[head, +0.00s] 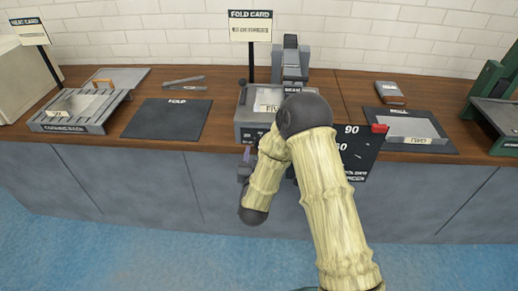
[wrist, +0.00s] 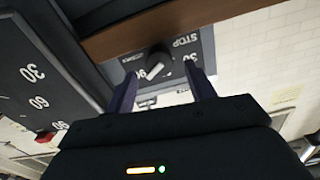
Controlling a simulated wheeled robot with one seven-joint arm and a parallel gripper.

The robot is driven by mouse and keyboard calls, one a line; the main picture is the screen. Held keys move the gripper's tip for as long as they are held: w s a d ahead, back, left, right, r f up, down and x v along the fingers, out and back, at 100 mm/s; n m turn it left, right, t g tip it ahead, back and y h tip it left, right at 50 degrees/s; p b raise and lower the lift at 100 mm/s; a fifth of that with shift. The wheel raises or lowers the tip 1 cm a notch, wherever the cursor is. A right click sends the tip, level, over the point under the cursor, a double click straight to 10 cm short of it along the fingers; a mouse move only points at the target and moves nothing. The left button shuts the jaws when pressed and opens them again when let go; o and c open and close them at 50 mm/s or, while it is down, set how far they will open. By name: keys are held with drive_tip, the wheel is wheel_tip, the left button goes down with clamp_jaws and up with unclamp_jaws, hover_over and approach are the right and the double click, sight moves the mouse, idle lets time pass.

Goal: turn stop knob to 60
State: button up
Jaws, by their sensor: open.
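The stop knob (wrist: 157,63) is a dark round dial with a white pointer mark, on a grey panel (wrist: 207,45) with "STOP" printed upside down in the wrist view. My gripper (wrist: 162,72) is open, with one dark finger on each side of the knob. It looks close to the panel, but I cannot tell whether it touches the knob. In the head view my gripper (head: 244,165) is at the grey device's (head: 248,132) front, and my arm hides the knob.
The wooden counter edge (wrist: 130,32) lies close to my fingers. A fold mat (head: 168,120) lies left.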

drive_tip(key=w, duration=0.2)
drive_tip(key=shift+w, duration=0.35)
drive_tip(key=c, duration=1)
